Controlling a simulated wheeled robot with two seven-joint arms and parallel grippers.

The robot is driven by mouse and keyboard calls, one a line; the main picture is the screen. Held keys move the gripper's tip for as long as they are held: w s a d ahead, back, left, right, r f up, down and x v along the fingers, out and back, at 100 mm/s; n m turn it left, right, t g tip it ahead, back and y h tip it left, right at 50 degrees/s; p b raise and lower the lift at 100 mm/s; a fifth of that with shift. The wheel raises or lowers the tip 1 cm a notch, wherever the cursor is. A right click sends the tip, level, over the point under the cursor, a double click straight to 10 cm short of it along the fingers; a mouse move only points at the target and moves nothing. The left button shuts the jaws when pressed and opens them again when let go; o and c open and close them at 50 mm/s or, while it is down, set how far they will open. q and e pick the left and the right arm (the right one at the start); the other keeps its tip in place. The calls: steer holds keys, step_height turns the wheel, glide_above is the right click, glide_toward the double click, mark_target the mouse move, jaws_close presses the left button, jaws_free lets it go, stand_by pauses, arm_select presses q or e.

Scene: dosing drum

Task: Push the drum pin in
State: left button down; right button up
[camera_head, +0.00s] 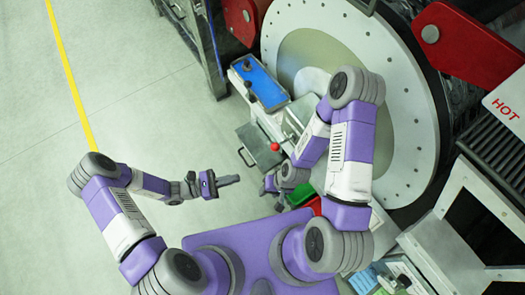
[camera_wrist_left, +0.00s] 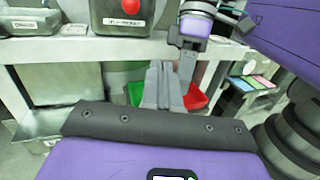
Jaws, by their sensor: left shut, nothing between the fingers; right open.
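The drum (camera_head: 395,85) is a large white disc with small holes around its rim, at the upper right of the head view. I cannot make out the drum pin for certain. My left gripper (camera_head: 230,180) is shut and empty, out over the floor left of the work area and apart from the drum. Its closed fingers (camera_wrist_left: 165,82) show in the left wrist view, pointing toward the bins. My right gripper (camera_head: 268,184) is open, in front of the drum's lower left side and partly hidden by its own arm. It also shows near the top of the left wrist view (camera_wrist_left: 188,45).
A grey box with a red knob (camera_head: 275,146) stands beside the drum. Green (camera_head: 302,194) and red (camera_wrist_left: 195,97) bins sit below it. A blue-topped tray (camera_head: 263,83) is farther back. A red bracket (camera_head: 465,45) is at right. The left floor is clear.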

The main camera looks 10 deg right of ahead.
arm_select(q)
steer(key=w+t, duration=0.1)
steer(key=w+a+r+n+t+h, duration=0.1)
steer(key=w+n+t, duration=0.1)
steer(key=shift+w+a+r, duration=0.15)
steer(key=shift+r, duration=0.1)
glide_toward(277, 146)
steer(key=d, duration=0.3)
steer(key=w+d+b, duration=0.1)
steer(key=shift+d+f, duration=0.4)
steer(key=shift+w, duration=0.1)
